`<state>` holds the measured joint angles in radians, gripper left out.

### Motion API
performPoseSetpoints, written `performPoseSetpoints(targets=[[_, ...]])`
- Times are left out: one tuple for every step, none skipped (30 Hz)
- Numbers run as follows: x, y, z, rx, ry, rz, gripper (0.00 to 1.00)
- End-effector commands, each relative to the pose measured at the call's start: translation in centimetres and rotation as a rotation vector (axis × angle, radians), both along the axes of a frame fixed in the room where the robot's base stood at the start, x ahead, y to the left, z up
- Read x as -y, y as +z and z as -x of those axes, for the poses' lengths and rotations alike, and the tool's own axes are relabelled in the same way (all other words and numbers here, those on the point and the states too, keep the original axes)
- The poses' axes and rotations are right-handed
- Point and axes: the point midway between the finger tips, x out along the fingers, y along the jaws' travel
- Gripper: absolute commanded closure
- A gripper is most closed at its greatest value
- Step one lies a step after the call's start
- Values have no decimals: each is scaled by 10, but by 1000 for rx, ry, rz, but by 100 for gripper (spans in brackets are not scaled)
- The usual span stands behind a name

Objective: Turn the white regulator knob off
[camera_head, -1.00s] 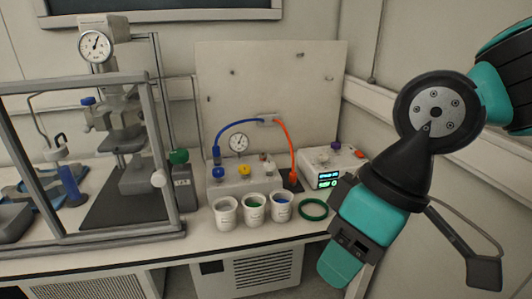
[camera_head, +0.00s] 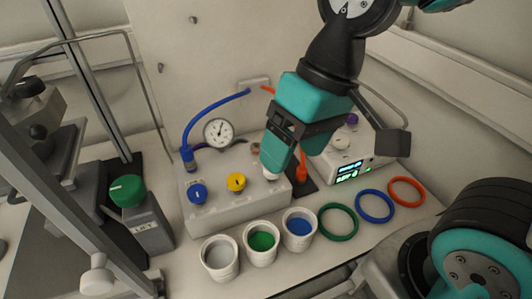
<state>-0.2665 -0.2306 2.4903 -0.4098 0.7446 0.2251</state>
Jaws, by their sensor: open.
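The white regulator knob (camera_head: 270,176) sits on the right part of the light grey regulator block (camera_head: 217,208), to the right of a blue knob (camera_head: 197,193) and a yellow knob (camera_head: 237,182). My gripper (camera_head: 294,155) is open above the right end of the block. One teal finger comes down right over the white knob and covers most of it, so its turn position is hidden. I cannot tell whether the finger touches it.
Several cups, including a white one (camera_head: 220,258), stand in front of the block. Green (camera_head: 338,236), blue and orange rings lie to their right. A display box (camera_head: 345,160) stands behind the rings. Blue (camera_head: 212,110) and orange hoses rise near the gauge (camera_head: 218,132).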

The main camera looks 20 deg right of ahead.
Motion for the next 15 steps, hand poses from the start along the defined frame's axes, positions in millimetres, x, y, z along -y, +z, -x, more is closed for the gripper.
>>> performPoseSetpoints(targets=[[3,0,-17,-42,-135,28,28],[5,-1,-28,-68,-233,48,28],[8,-2,-43,-102,-371,75,28],[11,-4,-55,-127,-479,95,28],[14,-6,-66,-148,-588,112,28],[17,-8,-81,-173,-729,136,28],[20,-10,-91,-190,-832,153,28],[22,-13,-100,-204,-932,167,28],[25,-16,-112,-220,-1056,185,28],[27,-18,-120,-229,-1143,195,28],[29,-20,-127,-236,-1222,205,28],[32,-23,-135,-243,-1316,215,28],[33,-24,-140,-246,-1376,220,28],[35,-26,-144,-250,-1429,226,28],[36,-28,-149,-252,-1485,229,28]])
